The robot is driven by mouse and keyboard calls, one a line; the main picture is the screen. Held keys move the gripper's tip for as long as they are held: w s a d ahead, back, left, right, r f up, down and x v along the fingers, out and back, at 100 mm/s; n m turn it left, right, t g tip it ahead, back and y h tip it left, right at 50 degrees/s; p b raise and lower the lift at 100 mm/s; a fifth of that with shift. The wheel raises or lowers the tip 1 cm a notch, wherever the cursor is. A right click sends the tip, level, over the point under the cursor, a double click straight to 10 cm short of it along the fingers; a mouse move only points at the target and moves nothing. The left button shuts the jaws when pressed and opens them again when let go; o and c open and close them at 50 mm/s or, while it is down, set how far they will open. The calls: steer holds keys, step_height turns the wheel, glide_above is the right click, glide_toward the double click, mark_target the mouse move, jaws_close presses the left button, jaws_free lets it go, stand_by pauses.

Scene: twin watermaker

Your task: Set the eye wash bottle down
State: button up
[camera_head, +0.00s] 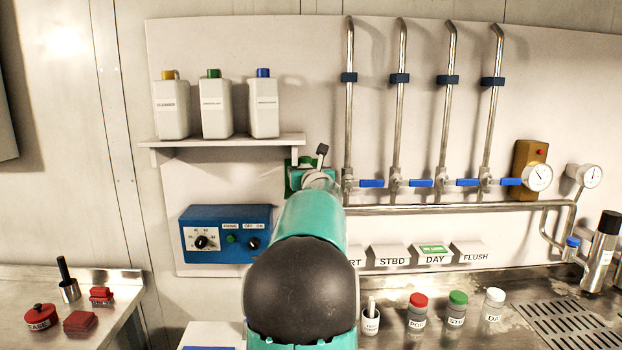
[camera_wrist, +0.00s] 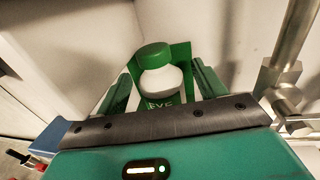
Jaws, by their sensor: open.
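The eye wash bottle (camera_wrist: 160,80) shows in the wrist view, with a green cap, a white shoulder and a green label reading "EYE". It stands in front of a green holder (camera_wrist: 181,55) on the wall; its base is hidden, so I cannot tell how it rests. My gripper (camera_wrist: 161,75) is open, with one green finger on each side of the bottle. I cannot tell whether either finger touches it. In the head view the green holder (camera_head: 291,180) shows beside my arm's end, and my arm hides the bottle.
A shelf (camera_head: 230,141) with white bottles (camera_head: 216,108) is above left. A blue control box (camera_head: 226,245) is below left. Metal pipes (camera_head: 397,130) with blue-handled valves stand close on the right. Small capped jars (camera_head: 457,312) stand on the steel counter (camera_head: 535,290).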

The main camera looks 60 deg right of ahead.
steer(key=v, duration=1)
steer(key=shift+s+a, duration=0.2)
steer(key=shift+a, duration=0.05)
